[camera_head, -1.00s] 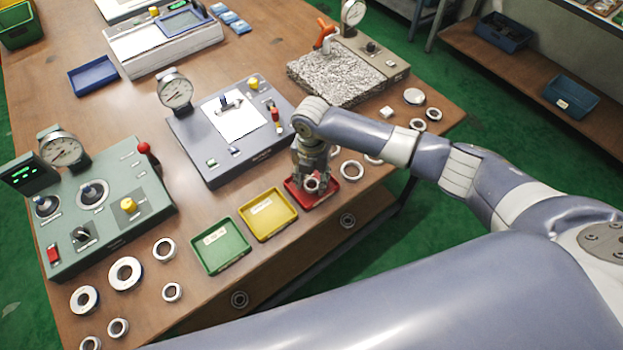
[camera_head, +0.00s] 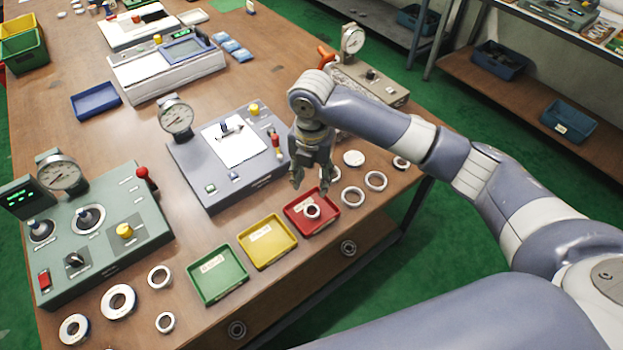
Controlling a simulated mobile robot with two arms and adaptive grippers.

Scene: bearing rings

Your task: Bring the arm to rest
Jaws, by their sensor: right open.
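My right gripper (camera_head: 311,185) is open and empty, pointing down above the table behind the red tray. My right arm (camera_head: 370,118) reaches in from the right side. A bearing ring (camera_head: 313,211) lies in the red tray (camera_head: 298,227), apart from the gripper. The yellow tray (camera_head: 263,259) and the green tray (camera_head: 214,292) stand beside it and look empty. My left gripper is not in view.
Loose rings lie right of the red tray, such as one ring (camera_head: 376,181), and at the front left, such as another (camera_head: 118,302). A grey gauge device (camera_head: 205,180) stands left of the gripper. A green control box (camera_head: 100,240) is at far left.

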